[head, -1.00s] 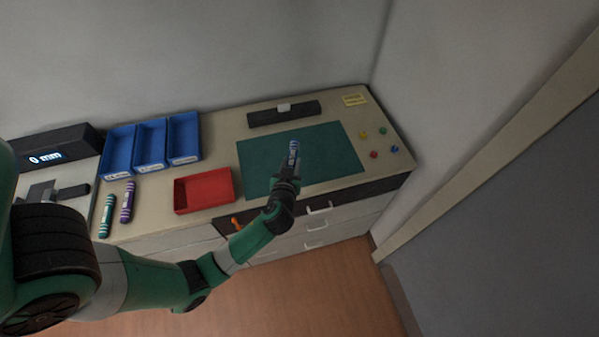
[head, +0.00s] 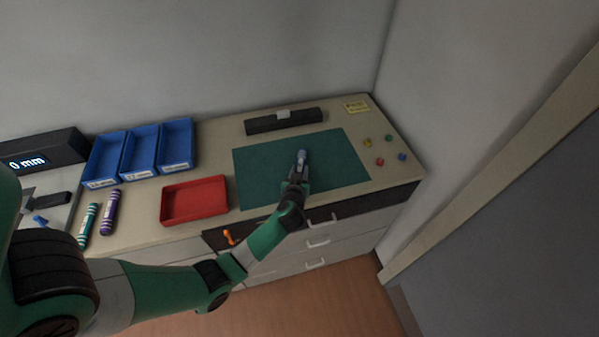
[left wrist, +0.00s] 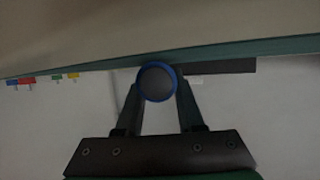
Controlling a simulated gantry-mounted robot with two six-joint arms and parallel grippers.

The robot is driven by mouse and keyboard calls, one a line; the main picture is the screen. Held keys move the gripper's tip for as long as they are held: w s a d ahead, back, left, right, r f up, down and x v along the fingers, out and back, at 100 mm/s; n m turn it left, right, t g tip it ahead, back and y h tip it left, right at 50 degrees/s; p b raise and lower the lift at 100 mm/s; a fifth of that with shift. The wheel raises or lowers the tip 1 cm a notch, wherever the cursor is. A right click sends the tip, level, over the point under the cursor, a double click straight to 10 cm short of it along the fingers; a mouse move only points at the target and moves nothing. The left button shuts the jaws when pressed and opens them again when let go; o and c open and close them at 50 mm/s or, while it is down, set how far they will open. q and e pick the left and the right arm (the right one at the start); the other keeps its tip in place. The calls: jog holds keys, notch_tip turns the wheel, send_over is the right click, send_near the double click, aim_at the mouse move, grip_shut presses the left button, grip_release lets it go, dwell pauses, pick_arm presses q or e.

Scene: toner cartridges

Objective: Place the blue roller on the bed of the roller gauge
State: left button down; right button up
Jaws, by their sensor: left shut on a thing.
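The blue roller (head: 302,157), blue with pale bands, is held in my left gripper (head: 299,170) over the green mat. In the left wrist view the roller (left wrist: 157,81) shows end-on, a grey round face with a blue rim, between the two fingers of my left gripper (left wrist: 157,92). I cannot tell its height above the mat. The roller gauge (head: 45,152), with a dark display reading 0 mm, stands at the far left. Its bed is partly hidden by my left arm and the picture edge. My right gripper is not in view.
Blue bins (head: 140,150) stand beside the gauge. A teal roller (head: 87,225) and a purple roller (head: 110,212) lie in front of them. A red tray (head: 194,218) lies between these and the green mat (head: 345,170). Small coloured pieces (head: 380,162) lie at right.

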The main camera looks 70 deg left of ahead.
pick_arm(q)
jog(key=shift+f, duration=0.1)
jog(key=c, duration=0.5)
grip_release()
